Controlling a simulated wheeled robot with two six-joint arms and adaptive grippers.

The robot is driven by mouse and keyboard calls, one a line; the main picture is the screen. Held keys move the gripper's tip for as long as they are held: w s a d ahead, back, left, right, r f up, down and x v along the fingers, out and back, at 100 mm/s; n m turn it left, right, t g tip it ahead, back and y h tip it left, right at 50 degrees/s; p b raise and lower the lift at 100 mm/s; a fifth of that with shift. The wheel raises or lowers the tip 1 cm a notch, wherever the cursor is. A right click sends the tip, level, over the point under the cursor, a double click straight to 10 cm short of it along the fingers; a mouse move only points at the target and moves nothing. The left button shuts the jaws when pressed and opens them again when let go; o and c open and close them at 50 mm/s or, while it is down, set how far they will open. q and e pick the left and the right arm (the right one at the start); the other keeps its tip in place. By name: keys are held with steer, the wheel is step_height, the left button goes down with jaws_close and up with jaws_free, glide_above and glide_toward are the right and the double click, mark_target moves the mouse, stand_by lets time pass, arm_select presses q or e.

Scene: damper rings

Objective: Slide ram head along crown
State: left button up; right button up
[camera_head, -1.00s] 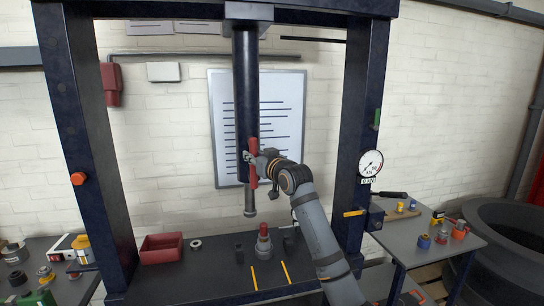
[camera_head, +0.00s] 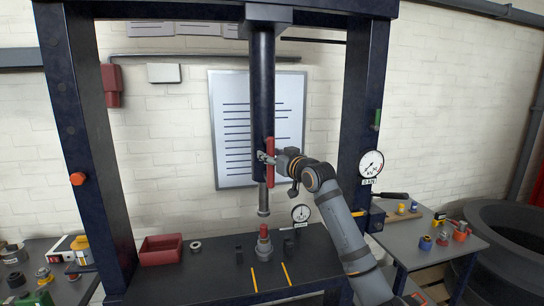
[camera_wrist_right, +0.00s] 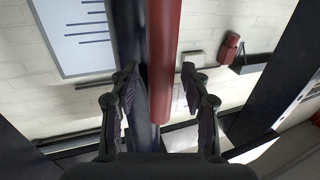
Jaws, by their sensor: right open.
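The ram head (camera_head: 262,85) is a dark vertical cylinder hanging from the crown (camera_head: 330,8), the dark beam across the top of the press. A red upright handle (camera_head: 270,170) is on its side, and a thin grey rod (camera_head: 263,200) extends below. My right gripper (camera_head: 267,157) is at the handle. In the right wrist view the red handle (camera_wrist_right: 163,60) runs between my open fingers (camera_wrist_right: 160,90), with a visible gap to the right finger. The ram's lower end appears above a red-and-grey post (camera_head: 263,243) on the press bed. My left gripper is out of view.
Dark press columns stand left (camera_head: 88,150) and right (camera_head: 362,130). The bed carries a red bin (camera_head: 161,250), a small ring (camera_head: 195,246), a dial gauge (camera_head: 301,214) and yellow strips. A side table (camera_head: 425,262) with small parts stands at right.

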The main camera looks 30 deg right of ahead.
steer(key=shift+s+d, duration=0.1)
steer(key=shift+s, duration=0.4)
steer(key=shift+s+b, duration=0.4)
steer(key=shift+s, duration=0.05)
steer(key=s+b, duration=0.4)
steer(key=s, duration=0.2)
steer(key=shift+b, duration=0.4)
steer(key=shift+f, duration=0.1)
